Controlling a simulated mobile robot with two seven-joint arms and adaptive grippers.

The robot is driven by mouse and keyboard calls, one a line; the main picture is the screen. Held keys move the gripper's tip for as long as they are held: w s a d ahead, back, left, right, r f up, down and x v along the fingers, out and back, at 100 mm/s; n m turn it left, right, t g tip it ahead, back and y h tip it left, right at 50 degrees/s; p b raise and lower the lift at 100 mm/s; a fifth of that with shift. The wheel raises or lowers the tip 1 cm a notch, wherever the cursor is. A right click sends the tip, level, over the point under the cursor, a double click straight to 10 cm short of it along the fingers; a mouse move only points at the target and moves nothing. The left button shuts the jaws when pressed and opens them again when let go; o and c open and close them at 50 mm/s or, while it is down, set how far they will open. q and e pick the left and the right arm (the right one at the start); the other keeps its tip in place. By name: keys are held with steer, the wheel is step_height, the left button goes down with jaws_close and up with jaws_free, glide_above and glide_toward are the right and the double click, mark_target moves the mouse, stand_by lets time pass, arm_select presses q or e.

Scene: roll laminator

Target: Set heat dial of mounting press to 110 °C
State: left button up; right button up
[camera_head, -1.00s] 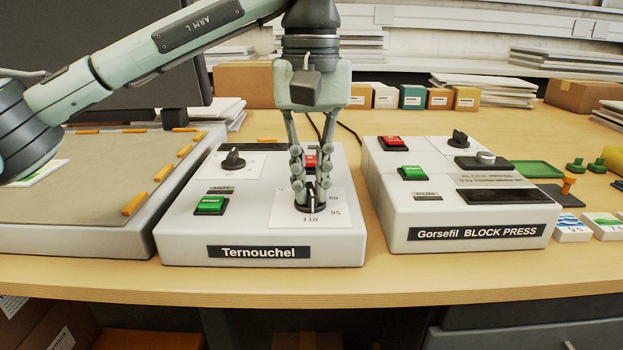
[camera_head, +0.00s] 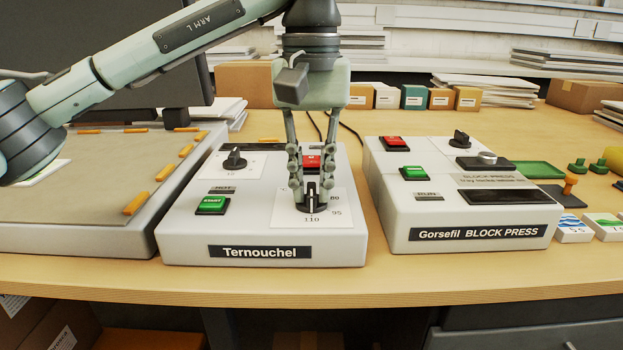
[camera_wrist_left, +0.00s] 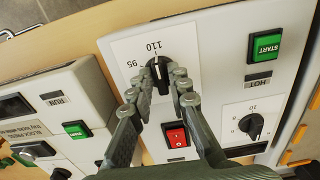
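The heat dial (camera_head: 313,204) is a black knob with a white pointer line on the white unit labelled Ternouchel (camera_head: 185,237). Its scale card (camera_head: 335,222) shows 80, 95 and 110. The pointer faces the 110 mark in the head view. The dial also shows in the left wrist view (camera_wrist_left: 159,70), its white line toward 110. My left gripper (camera_head: 311,187) points down at the dial with its fingers apart, one on each side of the knob; a gap shows between fingers and knob. It also shows in the left wrist view (camera_wrist_left: 166,88). My right gripper is out of view.
The Ternouchel unit has a green start button (camera_head: 212,205), a red button (camera_head: 312,162) just behind the fingers and a smaller dial (camera_head: 234,160). The Gorsefil block press (camera_head: 400,215) stands to the right. A flat beige bed (camera_head: 80,180) lies left.

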mark_target(311, 190)
arm_select(q)
steer(key=shift+o, duration=1)
step_height(311, 190, up, 12)
steer(key=shift+f, duration=0.1)
